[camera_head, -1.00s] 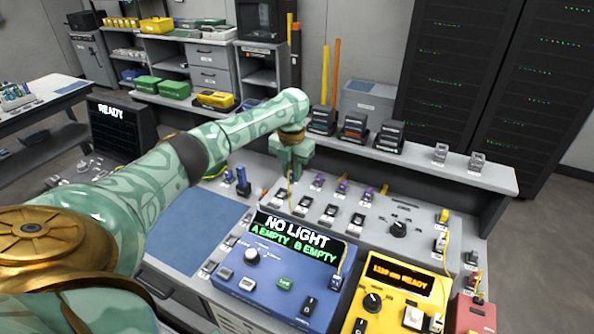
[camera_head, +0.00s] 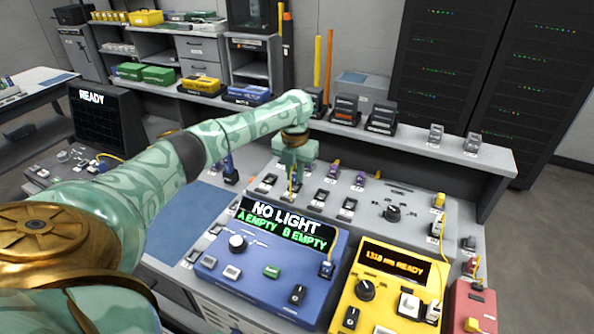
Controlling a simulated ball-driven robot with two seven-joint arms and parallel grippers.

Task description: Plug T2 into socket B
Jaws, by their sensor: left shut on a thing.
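My left gripper (camera_head: 292,186) hangs above the grey sloped panel (camera_head: 420,190), pointing down. It is shut on a small part with a yellow lead, which its fingers mostly hide; I cannot read a label on it. Near it are rows of small dark sockets (camera_head: 321,197) and purple-topped plugs (camera_head: 358,178). I cannot make out which socket is B. The blue unit (camera_head: 215,252) in front reads NO LIGHT, A EMPTY, B EMPTY on its display (camera_head: 287,224). My right gripper is not in view.
A yellow unit (camera_head: 385,292) reading 1310 nm READY stands right of the blue unit, with a red box (camera_head: 472,306) beyond. A raised shelf (camera_head: 415,145) with dark modules runs behind the panel. A blue mat (camera_head: 180,215) lies clear at left.

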